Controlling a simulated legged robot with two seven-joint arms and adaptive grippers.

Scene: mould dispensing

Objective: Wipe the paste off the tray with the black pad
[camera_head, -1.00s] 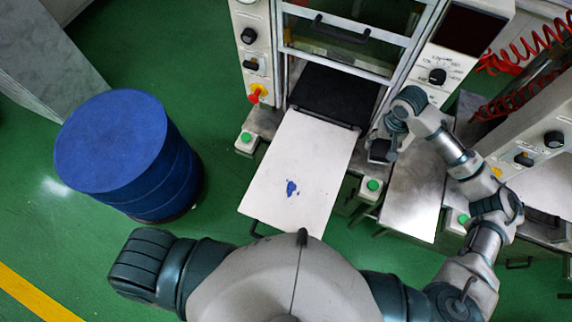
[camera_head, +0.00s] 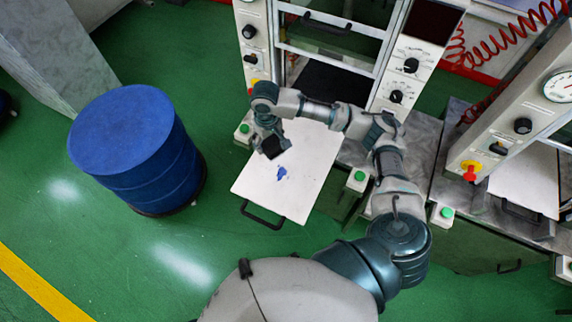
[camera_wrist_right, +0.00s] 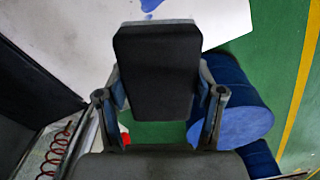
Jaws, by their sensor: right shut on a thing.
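The white tray (camera_head: 308,165) sticks out from the front of the press, with a dark handle at its near edge. A small blue patch of paste (camera_head: 281,173) lies near its middle; part of it shows at the top edge of the right wrist view (camera_wrist_right: 150,5). My right gripper (camera_head: 268,138) is over the tray's left part, beside the paste. It is shut on the black pad (camera_wrist_right: 158,75), which has a grey edge and sits between the two fingers. Whether the pad touches the tray cannot be told. My left gripper is not in view.
A blue drum (camera_head: 130,150) stands on the green floor left of the tray. The press frame (camera_head: 335,40) rises behind the tray. Green buttons (camera_head: 357,176) flank it. A second press with a gauge (camera_head: 520,120) and red coiled hoses (camera_head: 500,38) stand at the right.

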